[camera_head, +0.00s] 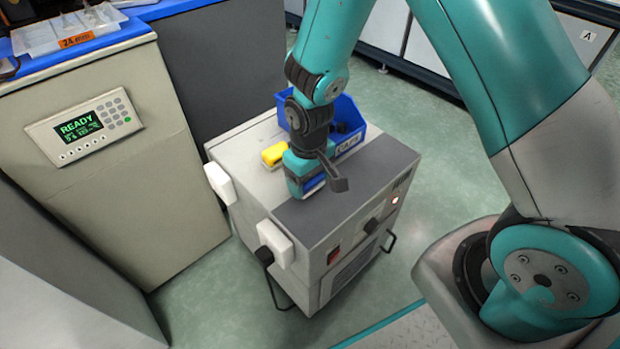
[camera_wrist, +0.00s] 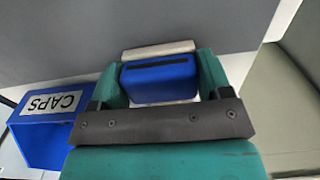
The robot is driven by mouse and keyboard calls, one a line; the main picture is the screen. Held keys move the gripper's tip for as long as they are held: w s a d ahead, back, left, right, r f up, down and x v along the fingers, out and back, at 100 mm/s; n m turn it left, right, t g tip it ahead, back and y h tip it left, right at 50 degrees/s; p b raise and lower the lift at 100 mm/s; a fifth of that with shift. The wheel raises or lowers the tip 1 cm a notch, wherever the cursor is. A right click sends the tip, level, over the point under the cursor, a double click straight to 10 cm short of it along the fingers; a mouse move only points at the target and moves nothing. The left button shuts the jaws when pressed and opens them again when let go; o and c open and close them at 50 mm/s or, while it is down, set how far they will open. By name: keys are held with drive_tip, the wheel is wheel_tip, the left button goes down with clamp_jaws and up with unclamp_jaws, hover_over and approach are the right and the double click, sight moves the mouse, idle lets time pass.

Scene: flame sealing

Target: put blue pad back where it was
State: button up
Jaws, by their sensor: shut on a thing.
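The blue pad (camera_wrist: 160,82) is a blue block with a dark slot on its face and a pale strip along one side. In the wrist view it sits between the two teal fingers of my gripper (camera_wrist: 160,78), which is shut on it. In the head view my gripper (camera_head: 305,180) is low over the dark grey top of the grey cabinet (camera_head: 345,205). I cannot tell whether the pad touches the cabinet top.
A blue bin labelled CAPS (camera_head: 350,142) stands behind my gripper on the cabinet, and a yellow object (camera_head: 273,153) lies to the left. White blocks (camera_head: 275,243) are on the cabinet's left side. A beige unit with a READY panel (camera_head: 85,125) stands left. The dark top's front is clear.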

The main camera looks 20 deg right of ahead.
drive_tip(key=o, duration=0.4)
drive_tip(key=shift+f, duration=0.15)
drive_tip(key=o, duration=0.4)
wheel_tip(320, 180, up, 13)
drive_tip(key=p, duration=0.4)
drive_tip(key=s+a+r+n+y, duration=0.1)
drive_tip(key=s+r, duration=0.4)
drive_tip(key=s, duration=0.1)
drive_tip(key=s+a+r+n+y, duration=0.1)
drive_tip(key=s+a+r, duration=0.1)
drive_tip(key=s+r, duration=0.4)
drive_tip(key=s+a+r+n+y, duration=0.1)
drive_tip(key=s+r+y, duration=0.1)
drive_tip(key=s+r, duration=0.4)
drive_tip(key=shift+s+a+r, duration=0.15)
drive_tip(key=shift+a+r, duration=0.05)
